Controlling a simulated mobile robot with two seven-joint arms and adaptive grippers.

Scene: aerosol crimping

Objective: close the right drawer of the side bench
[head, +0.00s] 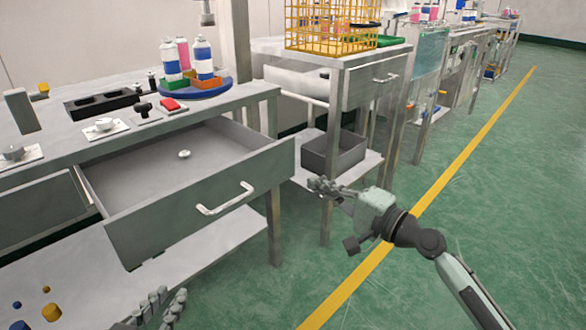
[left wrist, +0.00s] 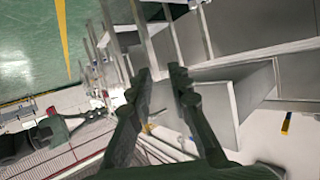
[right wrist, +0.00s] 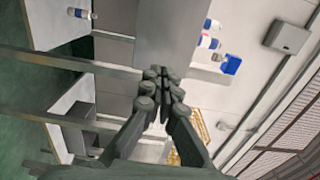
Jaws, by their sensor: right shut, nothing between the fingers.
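The right drawer (head: 200,208) of the side bench (head: 60,160) is pulled well out, with its inside showing. Its front carries a silver bar handle (head: 226,199). A small pale round part (head: 184,154) lies inside. My right gripper (head: 318,186) is shut and empty, to the right of the drawer front and apart from it. In the right wrist view its fingertips (right wrist: 161,78) meet. My left gripper (head: 160,306) is low at the bottom edge, below the drawer front and apart from the handle. Its fingers stand apart with nothing between them in the left wrist view (left wrist: 160,72).
A blue round tray (head: 208,92) with spray cans stands on the bench top. A neighbouring bench holds a yellow wire basket (head: 300,40), with a dark grey bin (head: 345,160) on its lower shelf. Small caps lie on the lower shelf at left. The green floor at right is free.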

